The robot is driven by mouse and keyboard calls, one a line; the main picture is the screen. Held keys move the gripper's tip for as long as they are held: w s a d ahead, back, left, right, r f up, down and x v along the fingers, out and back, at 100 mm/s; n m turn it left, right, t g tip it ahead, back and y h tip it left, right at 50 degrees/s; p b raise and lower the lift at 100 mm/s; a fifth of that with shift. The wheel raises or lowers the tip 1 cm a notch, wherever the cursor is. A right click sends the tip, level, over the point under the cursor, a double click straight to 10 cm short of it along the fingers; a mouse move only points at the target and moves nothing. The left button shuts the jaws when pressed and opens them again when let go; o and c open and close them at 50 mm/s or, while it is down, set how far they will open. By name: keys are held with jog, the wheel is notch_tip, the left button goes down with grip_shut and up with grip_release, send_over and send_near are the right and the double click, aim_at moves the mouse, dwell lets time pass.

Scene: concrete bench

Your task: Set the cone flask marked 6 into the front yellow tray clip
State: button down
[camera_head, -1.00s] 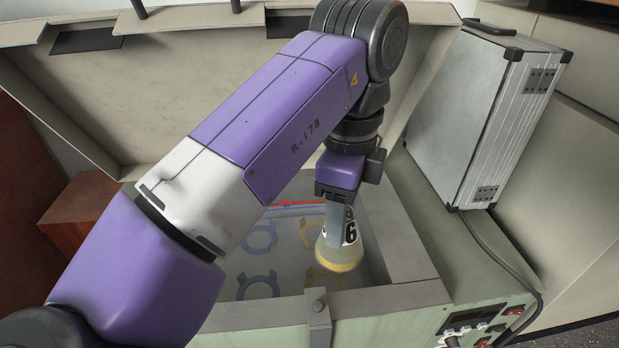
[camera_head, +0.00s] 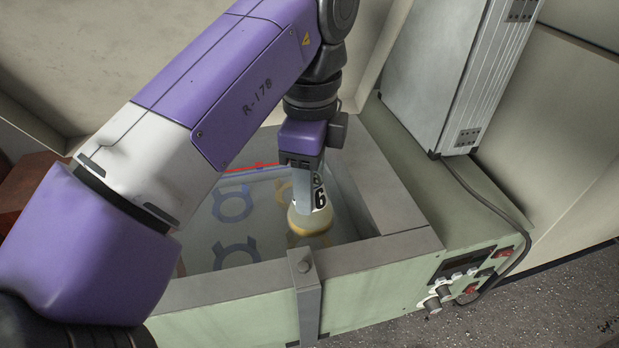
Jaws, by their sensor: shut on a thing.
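My gripper (camera_head: 305,180) points down into the bath at its right side and is shut on the upper part of the cone flask marked 6 (camera_head: 308,220). The flask is upright, with a black 6 on a white label and a yellowish lower part. Its base is over the front yellow tray clip (camera_head: 292,241), which is mostly hidden behind it. I cannot tell whether the flask touches the clip. Another yellow clip (camera_head: 283,190) shows behind, partly hidden by my gripper.
Blue clips (camera_head: 236,254) lie to the left in the bath. The bath's front rim (camera_head: 385,252) carries a metal bracket (camera_head: 305,275) close in front of the flask. A silver case (camera_head: 440,70) stands at the right, above a control panel (camera_head: 470,275).

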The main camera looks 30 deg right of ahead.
aim_at(309, 220)
notch_tip(309, 220, down, 5)
jog(key=b, duration=0.4)
jog(key=shift+f, duration=0.5)
jog(key=shift+f, duration=0.15)
jog(key=shift+f+b, duration=0.45)
jog(key=shift+f, duration=0.95)
dwell(0.6)
grip_release()
dwell(0.6)
